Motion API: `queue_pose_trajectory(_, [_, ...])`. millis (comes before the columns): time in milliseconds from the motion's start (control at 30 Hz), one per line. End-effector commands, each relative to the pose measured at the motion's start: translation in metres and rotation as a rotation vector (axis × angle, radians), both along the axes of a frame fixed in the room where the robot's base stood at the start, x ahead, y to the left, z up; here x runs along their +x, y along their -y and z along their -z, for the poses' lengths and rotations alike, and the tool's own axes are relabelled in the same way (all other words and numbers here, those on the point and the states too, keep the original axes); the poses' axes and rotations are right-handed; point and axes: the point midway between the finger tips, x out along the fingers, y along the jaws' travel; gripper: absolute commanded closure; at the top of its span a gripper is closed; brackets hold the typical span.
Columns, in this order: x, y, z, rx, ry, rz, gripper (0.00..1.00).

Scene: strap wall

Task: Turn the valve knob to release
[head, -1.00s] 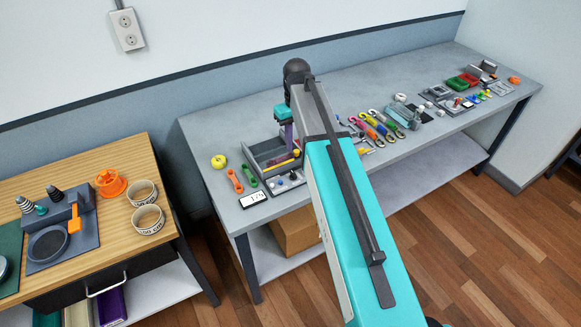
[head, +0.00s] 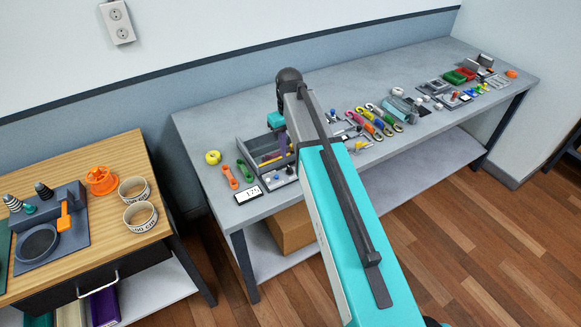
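My arm reaches from the lower right out over the long grey workbench (head: 215,110). Its teal wrist part (head: 276,120) hangs above the back right of an open grey tray (head: 250,146). The fingers of my gripper are not clearly seen; the arm and tray area hide them. A small grey panel with several little knobs and fittings (head: 283,180) lies in front of the tray, partly covered by my arm. I cannot tell which fitting is the valve knob; it is too small or hidden.
Coloured straps or clips (head: 374,122) and small parts crowd the bench to the right. A wooden table (head: 90,235) with two bowls stands left.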

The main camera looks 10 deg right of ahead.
Motion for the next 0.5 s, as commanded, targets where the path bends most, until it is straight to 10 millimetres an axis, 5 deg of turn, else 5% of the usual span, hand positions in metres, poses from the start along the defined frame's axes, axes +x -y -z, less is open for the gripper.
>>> queue_pose_trajectory(500, [0.000,-0.001,0.058,0.000,0.000,-0.001,0.73])
